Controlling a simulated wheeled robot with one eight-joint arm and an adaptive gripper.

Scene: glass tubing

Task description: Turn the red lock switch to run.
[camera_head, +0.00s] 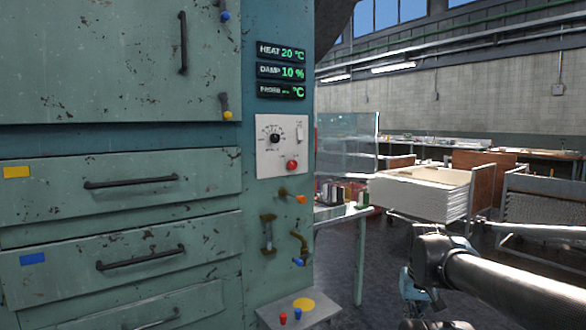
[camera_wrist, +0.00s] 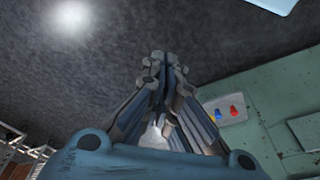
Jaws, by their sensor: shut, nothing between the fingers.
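A red knob (camera_head: 292,164) sits low on a white control panel (camera_head: 270,135) on the teal cabinet's front, below a black dial (camera_head: 275,138) and a pale switch (camera_head: 299,133). The knob's setting is too small to read. My gripper (camera_head: 416,310) hangs low at the right, apart from the cabinet, partly hidden by my arm. In the wrist view, my gripper (camera_wrist: 165,62) is shut and empty, with dark floor beyond it. The red knob is not visible in the wrist view.
A small ledge (camera_head: 265,318) bears red and blue pegs and a yellow disc; it also shows in the wrist view (camera_wrist: 235,102). Orange-ended (camera_head: 300,199) and blue-ended (camera_head: 299,262) levers jut from the cabinet. A table (camera_head: 345,215) stands behind. Open floor lies between cabinet and arm.

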